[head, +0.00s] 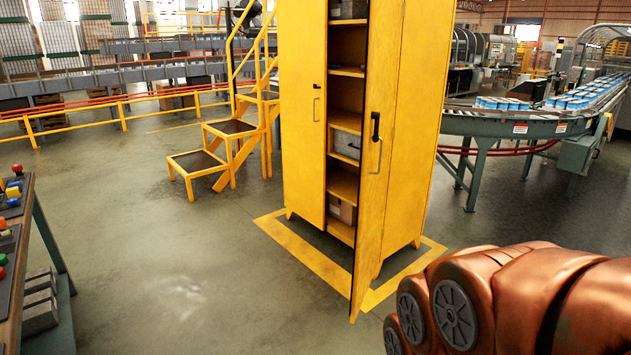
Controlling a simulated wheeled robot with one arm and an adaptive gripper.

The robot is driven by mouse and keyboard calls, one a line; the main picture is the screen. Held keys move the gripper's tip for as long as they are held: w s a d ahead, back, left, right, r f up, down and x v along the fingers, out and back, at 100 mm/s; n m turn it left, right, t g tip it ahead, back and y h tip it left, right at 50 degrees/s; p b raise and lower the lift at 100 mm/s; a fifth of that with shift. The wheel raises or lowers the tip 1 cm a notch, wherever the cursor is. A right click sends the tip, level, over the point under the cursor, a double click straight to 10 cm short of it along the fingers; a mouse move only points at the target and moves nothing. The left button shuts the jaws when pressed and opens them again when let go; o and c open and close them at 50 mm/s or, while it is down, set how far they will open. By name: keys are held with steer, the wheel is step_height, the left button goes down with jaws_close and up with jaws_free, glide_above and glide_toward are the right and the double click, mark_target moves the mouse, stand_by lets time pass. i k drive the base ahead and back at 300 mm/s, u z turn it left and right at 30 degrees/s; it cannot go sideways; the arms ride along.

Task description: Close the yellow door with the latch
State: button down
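The yellow door (382,80) is the right door of a tall yellow cabinet (417,150). It stands open, swung out toward me, with a gap showing the shelves inside. A black latch handle (375,127) sits on its outer face, above a thin pull handle (378,156). The left door (300,130) looks shut and has a small black fitting and its own pull handle. My arm shows as copper-coloured links at the lower right, in front of and to the right of the cabinet. My gripper is out of view, so its state is hidden.
Boxes sit on the shelves (338,186). Yellow tape (312,262) marks the floor around the cabinet. Yellow steps (230,127) stand behind left, a curved conveyor (530,122) behind right. A workbench (45,230) is at the left edge. The floor (190,270) between is clear.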

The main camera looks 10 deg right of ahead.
mark_target(384, 17)
steer(key=u, duration=0.45)
steer(key=i, duration=1.15)
steer(key=z, duration=0.1)
